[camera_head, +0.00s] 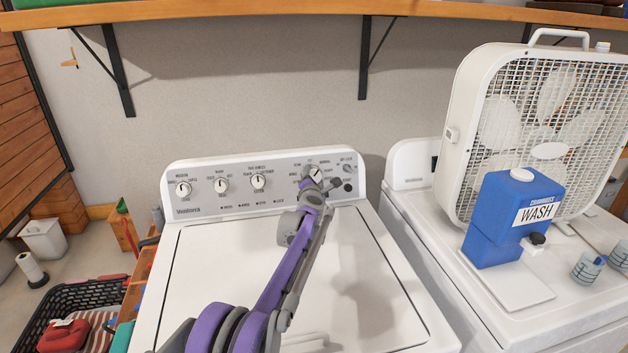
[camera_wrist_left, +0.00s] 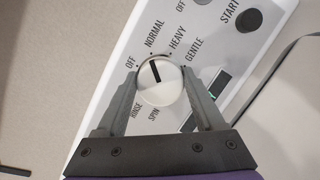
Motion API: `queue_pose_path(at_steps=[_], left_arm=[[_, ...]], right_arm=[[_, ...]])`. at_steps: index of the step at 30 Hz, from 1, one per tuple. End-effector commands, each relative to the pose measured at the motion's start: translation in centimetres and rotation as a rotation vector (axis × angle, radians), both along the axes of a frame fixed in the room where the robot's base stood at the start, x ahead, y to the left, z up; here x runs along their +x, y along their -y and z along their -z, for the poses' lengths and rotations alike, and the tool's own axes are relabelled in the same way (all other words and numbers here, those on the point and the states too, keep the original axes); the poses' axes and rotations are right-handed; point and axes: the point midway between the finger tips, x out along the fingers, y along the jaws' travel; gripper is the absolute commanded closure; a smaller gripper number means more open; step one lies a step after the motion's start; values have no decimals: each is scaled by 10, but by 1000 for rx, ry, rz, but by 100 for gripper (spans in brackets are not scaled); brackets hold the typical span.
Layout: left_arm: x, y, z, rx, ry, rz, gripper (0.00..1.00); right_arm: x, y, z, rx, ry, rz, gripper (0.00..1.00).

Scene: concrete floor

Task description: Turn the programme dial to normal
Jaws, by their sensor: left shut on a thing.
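The programme dial (camera_wrist_left: 160,84) is a round, silvery knob with a dark pointer mark on the washer's control panel (camera_wrist_left: 215,55). In the left wrist view the mark points up and slightly left, toward the lower end of the NORMAL label (camera_wrist_left: 155,35). OFF is to its left; HEAVY and GENTLE are to its right. My left gripper (camera_wrist_left: 162,88) is shut on the dial, one finger on each side. In the head view the dial (camera_head: 316,173) shows just above my left gripper (camera_head: 317,180), partly hidden by it. My right gripper is in neither view.
The white washer (camera_head: 190,265) has several other knobs left of the dial. A START button (camera_wrist_left: 248,20) is near the dial's upper right. To the right, a box fan (camera_head: 468,110) and a blue WASH jug (camera_head: 490,220) stand on another machine. A shelf (camera_head: 250,11) runs above.

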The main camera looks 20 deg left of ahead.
Motion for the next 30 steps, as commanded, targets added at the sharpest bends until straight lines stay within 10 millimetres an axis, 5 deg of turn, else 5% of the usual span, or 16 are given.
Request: queue_pose_path(at_steps=[11, 12, 16, 30], left_arm=[[0, 0, 1, 1, -1, 1, 86], [0, 0, 1, 1, -1, 1, 23], [0, 0, 1, 1, -1, 1, 0], [-17, 8, -2, 1, -2, 2, 0]], right_arm=[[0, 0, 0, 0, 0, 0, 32], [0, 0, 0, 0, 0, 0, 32], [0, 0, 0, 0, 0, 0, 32], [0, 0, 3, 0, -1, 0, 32]])
